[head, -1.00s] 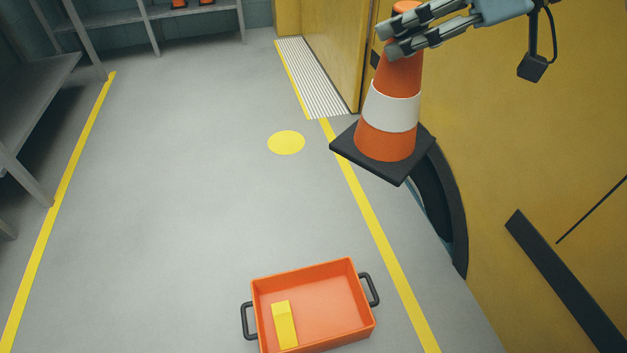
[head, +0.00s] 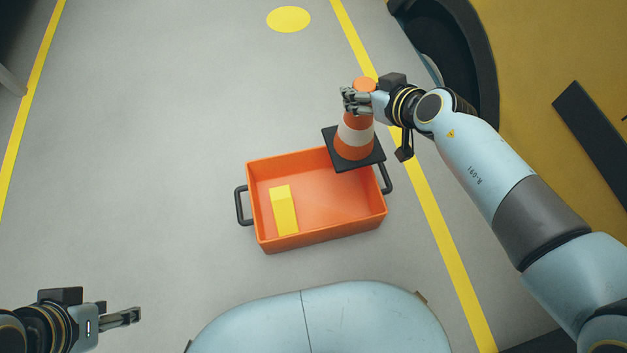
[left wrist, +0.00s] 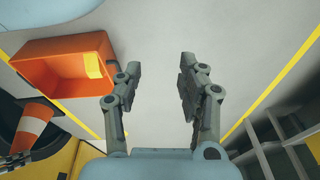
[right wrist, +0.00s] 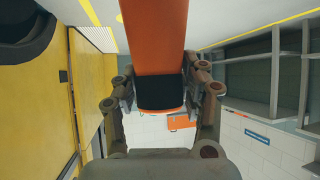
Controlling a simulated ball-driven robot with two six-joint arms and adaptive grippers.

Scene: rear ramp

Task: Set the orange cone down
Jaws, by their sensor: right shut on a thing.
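The orange cone (head: 354,137) has a white band and a square black base. My right gripper (head: 357,98) is shut on its upper part. In the head view the cone's base overlaps the crate's far right corner; I cannot tell how high it is. In the right wrist view the cone's orange body (right wrist: 155,40) stands between the fingers. The cone also shows in the left wrist view (left wrist: 34,122). My left gripper (head: 136,316) is empty at the lower left, its fingers apart in the left wrist view (left wrist: 160,70).
An orange crate (head: 262,200) with black handles holds a yellow block (head: 284,210) and stands on the grey floor. A yellow floor line (head: 432,210) runs past its right side. A yellow disc (head: 289,19) lies farther back. A yellow vehicle (head: 560,50) is at right. Floor left of the crate is clear.

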